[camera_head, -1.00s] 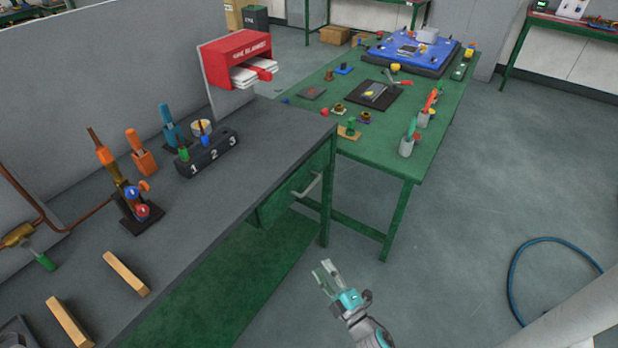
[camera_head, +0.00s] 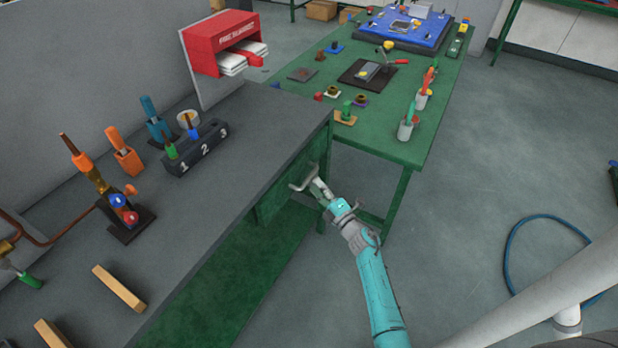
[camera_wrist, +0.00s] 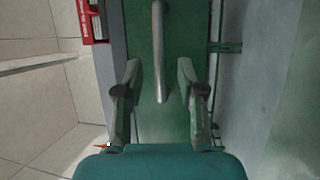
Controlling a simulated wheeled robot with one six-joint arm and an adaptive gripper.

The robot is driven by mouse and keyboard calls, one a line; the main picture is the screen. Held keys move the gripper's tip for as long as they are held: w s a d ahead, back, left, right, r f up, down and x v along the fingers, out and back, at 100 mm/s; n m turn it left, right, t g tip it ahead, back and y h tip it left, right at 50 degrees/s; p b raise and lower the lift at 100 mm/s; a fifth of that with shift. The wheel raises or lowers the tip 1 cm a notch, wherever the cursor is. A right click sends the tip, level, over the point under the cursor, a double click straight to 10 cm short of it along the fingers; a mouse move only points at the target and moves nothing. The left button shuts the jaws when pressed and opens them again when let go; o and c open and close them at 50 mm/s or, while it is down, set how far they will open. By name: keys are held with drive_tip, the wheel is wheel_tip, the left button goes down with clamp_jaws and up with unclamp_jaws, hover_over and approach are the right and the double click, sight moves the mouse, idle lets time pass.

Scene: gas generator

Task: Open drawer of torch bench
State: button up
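The torch bench (camera_head: 262,125) has a dark grey top and a green frame. Its green drawer (camera_head: 285,185) sits under the top at the far end and looks shut. The drawer's pale bar handle (camera_head: 303,180) sticks out from the front. My gripper (camera_head: 318,188) is at the handle. In the wrist view the handle (camera_wrist: 160,60) runs between the two spread fingers of my gripper (camera_wrist: 160,85), with a gap on each side. The fingers are open and do not appear to touch the handle.
A green table (camera_head: 400,150) with tools and parts stands just beyond the bench, close to my arm. A blue hose (camera_head: 510,250) lies on the otherwise open floor at right.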

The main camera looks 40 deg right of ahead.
sight(309, 176)
drive_tip(key=shift+w+d+r, duration=0.1)
drive_tip(key=shift+w+r, duration=0.15)
drive_tip(key=shift+w, duration=1)
drive_tip(key=shift+w+r, duration=0.2)
drive_tip(key=shift+w, duration=1)
clamp_jaws()
